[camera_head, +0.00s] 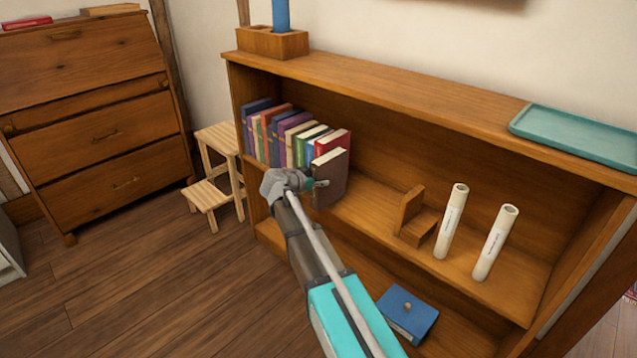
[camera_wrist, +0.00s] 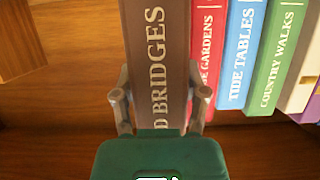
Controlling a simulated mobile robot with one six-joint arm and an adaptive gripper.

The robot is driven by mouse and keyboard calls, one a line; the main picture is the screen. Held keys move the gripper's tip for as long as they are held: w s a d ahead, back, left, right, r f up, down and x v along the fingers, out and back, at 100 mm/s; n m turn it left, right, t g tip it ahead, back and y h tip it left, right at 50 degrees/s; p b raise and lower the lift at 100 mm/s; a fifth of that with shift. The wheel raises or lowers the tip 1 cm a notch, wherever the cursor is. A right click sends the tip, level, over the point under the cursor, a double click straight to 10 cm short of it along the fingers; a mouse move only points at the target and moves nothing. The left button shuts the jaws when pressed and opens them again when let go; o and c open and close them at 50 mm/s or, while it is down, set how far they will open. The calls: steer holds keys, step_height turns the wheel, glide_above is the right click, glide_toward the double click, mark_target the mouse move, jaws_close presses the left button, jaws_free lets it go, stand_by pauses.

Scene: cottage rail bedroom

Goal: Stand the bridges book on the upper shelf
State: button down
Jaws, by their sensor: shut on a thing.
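The bridges book (camera_head: 331,176) is brown with pale pages and stands upright at the right end of a row of books on the upper shelf (camera_head: 365,208). Its spine, lettered "D BRIDGES" in the part that shows, faces me in the wrist view (camera_wrist: 156,60). My gripper (camera_head: 318,184) is shut on the book, with one finger on each side of the spine in the wrist view (camera_wrist: 160,100). The red gardens book (camera_wrist: 207,45) is close beside it. The book's lower end is hidden behind my gripper in the wrist view.
Several books (camera_head: 285,128) fill the shelf's left end. A wooden bookend (camera_head: 415,220) and two white tubes (camera_head: 452,222) (camera_head: 495,243) stand to the right, with bare shelf between. A teal tray (camera_head: 580,135) lies on top.

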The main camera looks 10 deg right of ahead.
steer(key=shift+w+a, duration=0.35)
steer(key=shift+w, duration=0.2)
steer(key=shift+f+b, duration=0.25)
steer(key=shift+b, duration=0.05)
steer(key=shift+c, duration=0.2)
jaws_free()
steer(key=shift+s, duration=0.1)
steer(key=shift+s, duration=0.1)
steer(key=s+a, duration=0.3)
steer(key=a, duration=0.2)
steer(key=shift+s+a, duration=0.35)
steer(key=shift+s, duration=0.05)
stand_by(0.4)
